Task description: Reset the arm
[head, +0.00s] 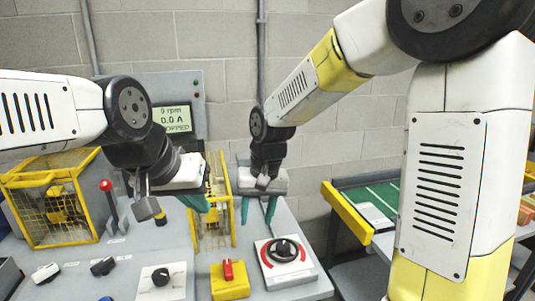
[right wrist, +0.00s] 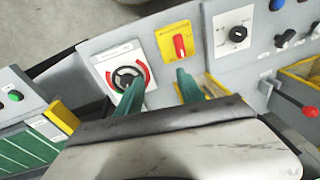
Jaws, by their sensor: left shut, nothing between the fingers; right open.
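My left arm (head: 50,108) comes in from the left in the head view. Its gripper (head: 196,204) hangs over the back of the grey control panel, with its green fingers together and nothing seen between them. My right arm (head: 300,85) reaches in from the upper right, bent at the elbow. Its gripper (head: 258,210) points down over the panel, behind the black rotary knob (head: 283,250). Its two green fingers are apart and empty. In the right wrist view the open right gripper (right wrist: 160,82) shows, its fingers near the rotary knob (right wrist: 128,78) and the red switch (right wrist: 179,45).
A display (head: 172,119) reading 0 rpm and 0.0 A stands behind the panel. A red-knobbed lever (head: 107,190) and yellow mesh cages (head: 55,200) stand near my left gripper. Several small switches line the panel front. A yellow-edged green conveyor (head: 383,194) is at right.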

